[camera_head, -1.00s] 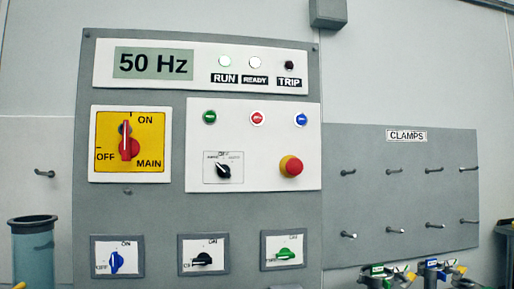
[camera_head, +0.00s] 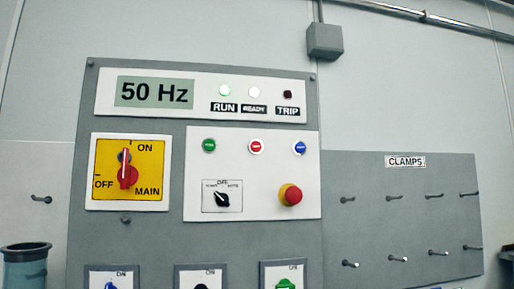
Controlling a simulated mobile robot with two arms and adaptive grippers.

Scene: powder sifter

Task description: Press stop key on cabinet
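The control cabinet (camera_head: 140,237) fills the middle of the head view, with a grey front panel. On its white sub-panel, a row holds a green button (camera_head: 209,146), a red button (camera_head: 256,146) with a white mark, and a blue button (camera_head: 299,148). The red one appears to be the stop key. A larger red mushroom button (camera_head: 291,195) with a yellow collar sits lower right. The display (camera_head: 154,92) reads 50 Hz. Neither of my grippers is in view.
A yellow main switch (camera_head: 129,171) points at ON. A small selector (camera_head: 222,200) sits below the buttons. A clamps board (camera_head: 405,235) with several pegs stands at right. A blue-grey container (camera_head: 26,268) is at lower left. The space before the buttons looks clear.

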